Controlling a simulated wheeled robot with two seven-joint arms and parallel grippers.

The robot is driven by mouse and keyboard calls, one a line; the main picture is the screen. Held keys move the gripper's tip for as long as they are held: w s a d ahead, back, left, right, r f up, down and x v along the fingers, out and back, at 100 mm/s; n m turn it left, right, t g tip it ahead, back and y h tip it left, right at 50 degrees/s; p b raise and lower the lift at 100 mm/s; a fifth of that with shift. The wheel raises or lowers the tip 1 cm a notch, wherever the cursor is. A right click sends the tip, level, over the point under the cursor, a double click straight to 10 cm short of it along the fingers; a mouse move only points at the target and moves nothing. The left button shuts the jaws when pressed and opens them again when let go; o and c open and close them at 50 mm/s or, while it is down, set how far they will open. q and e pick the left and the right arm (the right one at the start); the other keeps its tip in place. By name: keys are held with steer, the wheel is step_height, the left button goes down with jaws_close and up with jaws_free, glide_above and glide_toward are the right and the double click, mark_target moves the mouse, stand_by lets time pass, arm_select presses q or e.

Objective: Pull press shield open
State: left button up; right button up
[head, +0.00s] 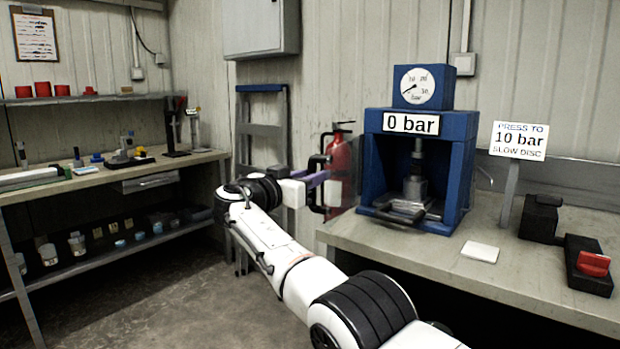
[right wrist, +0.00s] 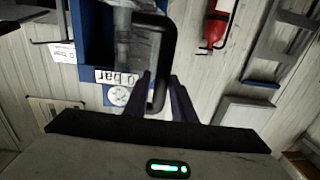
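The blue press (head: 462,165) stands on the right bench, with a dial on top and a "0 bar" sign. Its clear shield (head: 343,190) stands swung out past the press's left side, faint against the wall and fire extinguisher. The shield's black handle (head: 314,199) is at its left edge. The handle (right wrist: 163,45) also shows as a dark loop in the right wrist view. My right gripper (head: 318,180) has its purple fingers on either side of the handle bar and looks shut on it. The fingers (right wrist: 162,85) also show in the wrist view. My left gripper is out of view.
A red fire extinguisher (head: 339,165) hangs on the wall behind the shield. A "10 bar" sign (head: 519,141), a black box with a red switch (head: 592,264) and a white card (head: 480,251) are on the right bench (head: 400,252). The floor (head: 190,300) between the benches is clear.

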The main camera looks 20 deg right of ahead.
steer(key=shift+s+a+f, duration=0.1)
steer(key=shift+s+a, duration=0.1)
steer(key=shift+a, duration=0.2)
steer(key=b+v, duration=0.1)
steer(key=v, duration=0.8)
steer(key=shift+s, duration=0.15)
